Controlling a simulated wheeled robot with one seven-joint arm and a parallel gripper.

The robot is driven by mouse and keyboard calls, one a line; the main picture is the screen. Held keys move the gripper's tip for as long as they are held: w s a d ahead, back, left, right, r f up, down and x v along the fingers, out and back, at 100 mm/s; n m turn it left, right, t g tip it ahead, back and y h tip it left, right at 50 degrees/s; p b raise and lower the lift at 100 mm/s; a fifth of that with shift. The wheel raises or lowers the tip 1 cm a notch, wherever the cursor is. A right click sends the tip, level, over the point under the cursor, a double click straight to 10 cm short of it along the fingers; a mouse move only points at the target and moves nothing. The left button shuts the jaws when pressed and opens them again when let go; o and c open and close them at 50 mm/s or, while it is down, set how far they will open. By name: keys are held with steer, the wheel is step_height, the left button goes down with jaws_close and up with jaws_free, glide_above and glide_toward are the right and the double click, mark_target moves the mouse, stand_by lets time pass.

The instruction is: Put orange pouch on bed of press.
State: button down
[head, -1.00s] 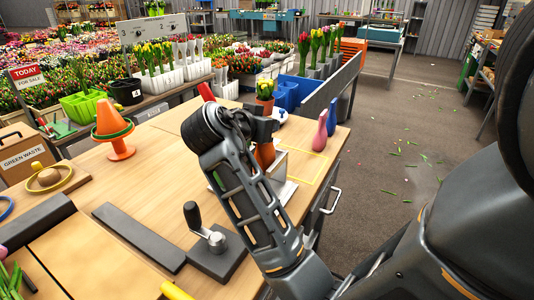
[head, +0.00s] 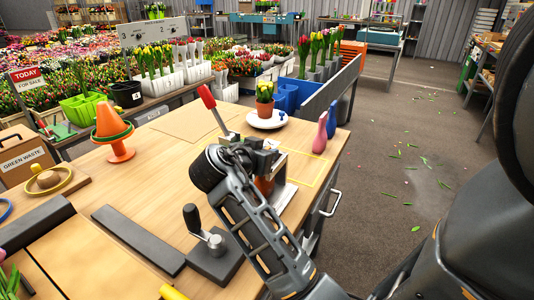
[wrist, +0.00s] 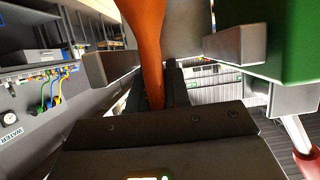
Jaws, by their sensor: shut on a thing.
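The orange pouch (wrist: 148,45) is held in my gripper (wrist: 157,88); in the wrist view it runs from the top edge down between the dark fingers. In the head view my gripper (head: 265,165) is over the right part of the table, and a strip of the pouch (head: 264,186) shows just below it. The press has a raised red lever (head: 208,97) and a pale metal base (head: 284,197), partly hidden behind my arm. A green block and the red grip of a lever (wrist: 307,165) show at the right of the wrist view. I cannot tell whether the pouch touches the bed.
Pink (head: 320,132) and blue (head: 332,118) bottle shapes stand at the table's right edge. A potted tulip (head: 265,98) sits on a white round stand behind. A crank device (head: 212,248) is in front, and an orange cone (head: 112,128) at left.

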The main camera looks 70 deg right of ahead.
steer(key=c, duration=1.4)
jaws_free()
steer(key=shift+r+p, duration=0.25)
steer(key=shift+p, duration=0.05)
steer(key=v, duration=0.7)
steer(key=shift+w+a+f+b, duration=0.1)
steer(key=shift+a+b, duration=0.15)
steer(key=shift+b, duration=0.15)
